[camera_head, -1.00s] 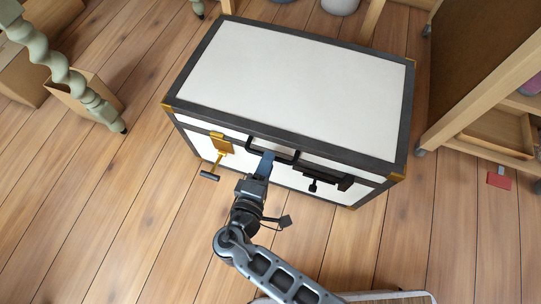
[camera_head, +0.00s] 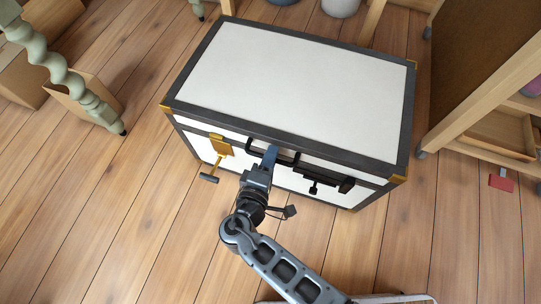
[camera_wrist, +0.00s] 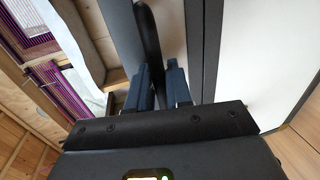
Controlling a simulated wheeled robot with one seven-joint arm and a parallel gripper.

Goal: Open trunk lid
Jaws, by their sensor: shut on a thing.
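The white trunk with dark edging and brass corners stands on the floor, seen in the head view. Its lid (camera_head: 300,84) looks shut. A long black handle (camera_head: 300,163) runs along the trunk's front, just under the lid's edge. My gripper (camera_head: 271,152) is at the left half of this handle, with its blue fingers shut on the bar. In the wrist view, the handle (camera_wrist: 149,42) passes between the blue fingers of my gripper (camera_wrist: 160,78). A brass latch (camera_head: 220,147) hangs at the front left. The fingertips are partly hidden in the head view.
A turned green post (camera_head: 62,72) and a cardboard box (camera_head: 88,92) stand at the left. A wooden shelf unit (camera_head: 490,100) stands close to the trunk's right side. A small red piece (camera_head: 501,181) lies at the right. The floor (camera_head: 120,220) at front left is clear.

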